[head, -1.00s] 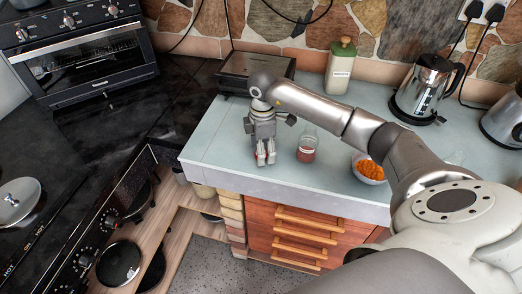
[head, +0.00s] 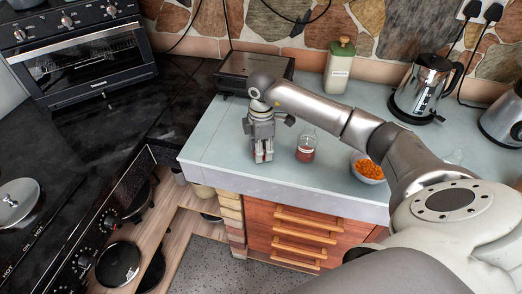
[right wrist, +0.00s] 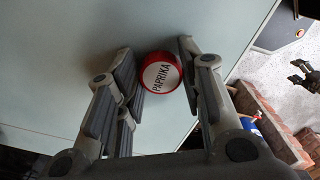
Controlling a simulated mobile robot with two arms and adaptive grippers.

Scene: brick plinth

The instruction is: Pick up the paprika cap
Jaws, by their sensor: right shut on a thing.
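The paprika cap (right wrist: 160,74) is a small round red cap with a white disc reading PAPRIKA, seen face-on in the right wrist view. My right gripper (right wrist: 158,75) is shut on its sides, with one finger left and one right of it. In the head view my right gripper (head: 262,153) points down over the counter's front left part, and the fingers mostly hide the cap. A dark jointed part at the right edge of the right wrist view looks like my left gripper (right wrist: 304,77); its jaws are too small to read.
A glass jar (head: 306,149) with red contents stands close right of my right gripper. A white bowl of orange food (head: 368,169) is farther right. A green-lidded canister (head: 339,67), kettle (head: 424,90) and dark box (head: 254,70) stand behind. The counter (head: 215,140) is clear left of the gripper.

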